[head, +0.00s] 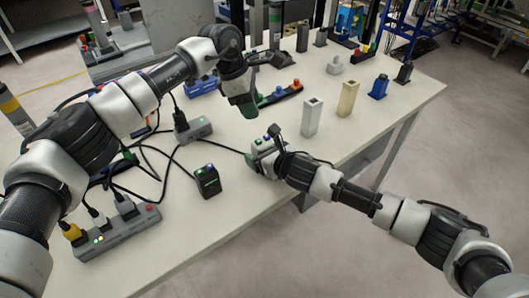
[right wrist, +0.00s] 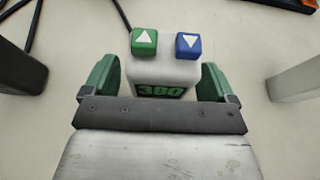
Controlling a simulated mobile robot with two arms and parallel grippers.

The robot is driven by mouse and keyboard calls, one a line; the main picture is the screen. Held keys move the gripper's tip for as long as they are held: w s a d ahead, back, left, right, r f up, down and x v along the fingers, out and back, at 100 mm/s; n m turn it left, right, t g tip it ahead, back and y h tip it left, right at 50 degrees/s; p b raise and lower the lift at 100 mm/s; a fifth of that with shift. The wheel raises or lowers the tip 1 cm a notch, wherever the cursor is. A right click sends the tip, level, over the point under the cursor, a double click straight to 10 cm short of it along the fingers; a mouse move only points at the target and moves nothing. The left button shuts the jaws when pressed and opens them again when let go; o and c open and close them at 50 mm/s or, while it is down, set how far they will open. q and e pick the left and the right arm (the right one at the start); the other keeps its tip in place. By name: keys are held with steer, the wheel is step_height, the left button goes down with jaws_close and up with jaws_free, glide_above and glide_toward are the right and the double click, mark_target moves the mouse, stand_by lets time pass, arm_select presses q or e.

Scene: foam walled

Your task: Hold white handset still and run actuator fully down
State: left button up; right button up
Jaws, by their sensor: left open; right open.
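The white handset (right wrist: 165,72) shows in the right wrist view with a green up-arrow button (right wrist: 144,41), a blue down-arrow button (right wrist: 188,44) and a green-on-black number label. It also shows in the head view (head: 262,146) on the table, partly hidden by my right gripper. My right gripper (right wrist: 160,82) is open, with its green-padded fingers on either side of the handset; firm contact cannot be told. My left gripper (head: 248,108) is open and empty, pointing down above the table beyond the handset. I cannot tell which object is the actuator.
A white post (head: 312,117) and a beige post (head: 348,98) stand right of my left gripper. The table front beside the handset is clear.

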steer(key=c, duration=1.1)
arm_select(q)
jaws_close()
stand_by(0.9)
